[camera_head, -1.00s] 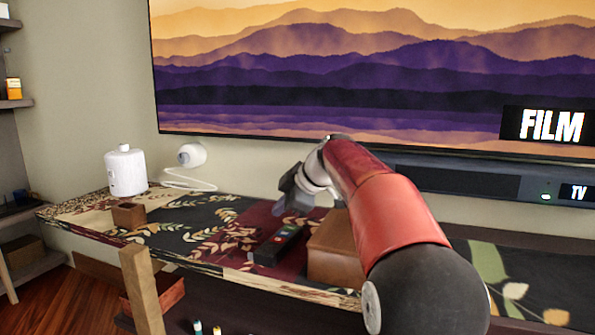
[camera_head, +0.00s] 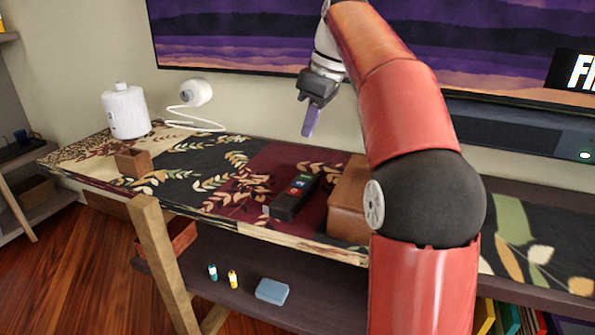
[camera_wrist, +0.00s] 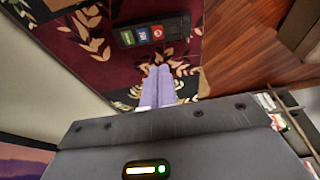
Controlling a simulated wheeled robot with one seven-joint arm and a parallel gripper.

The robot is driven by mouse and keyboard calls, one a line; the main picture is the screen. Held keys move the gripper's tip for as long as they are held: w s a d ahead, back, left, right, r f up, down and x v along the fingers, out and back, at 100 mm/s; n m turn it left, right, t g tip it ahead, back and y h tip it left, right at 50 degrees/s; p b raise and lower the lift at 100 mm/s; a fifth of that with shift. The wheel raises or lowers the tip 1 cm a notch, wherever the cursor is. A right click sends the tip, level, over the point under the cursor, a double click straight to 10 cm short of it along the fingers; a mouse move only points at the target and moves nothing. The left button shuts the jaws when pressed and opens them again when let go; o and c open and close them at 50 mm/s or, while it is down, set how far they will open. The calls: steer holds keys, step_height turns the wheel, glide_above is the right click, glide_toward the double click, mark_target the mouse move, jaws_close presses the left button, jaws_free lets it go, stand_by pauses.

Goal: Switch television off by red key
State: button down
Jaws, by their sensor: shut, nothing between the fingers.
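The television (camera_head: 240,55) on the wall is lit and shows purple hills, with a cut-off "FI" label at the right. A dark remote (camera_head: 282,210) lies on the patterned shelf top, left of a brown box. It carries green, blue and red keys; the red key (camera_head: 293,191) is nearest the front. My gripper (camera_head: 309,130) is shut and empty, raised above and behind the remote, with its pale purple fingers pointing down. In the wrist view the closed fingertips (camera_wrist: 158,70) show just below the remote (camera_wrist: 178,27) and its red key (camera_wrist: 157,32), apart from them.
The brown box (camera_head: 348,200) stands close to the remote's right. A white canister (camera_head: 126,112), a white round device (camera_head: 197,92) with a cable and a small brown box (camera_head: 133,162) stand at the left. A dark soundbar (camera_head: 520,133) sits below the television.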

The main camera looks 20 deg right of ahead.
steer(key=b, duration=0.4)
glide_toward(293, 190)
steer(key=x, duration=0.5)
steer(key=shift+a+f, duration=0.15)
steer(key=shift+a, duration=0.05)
steer(key=shift+f, duration=0.6)
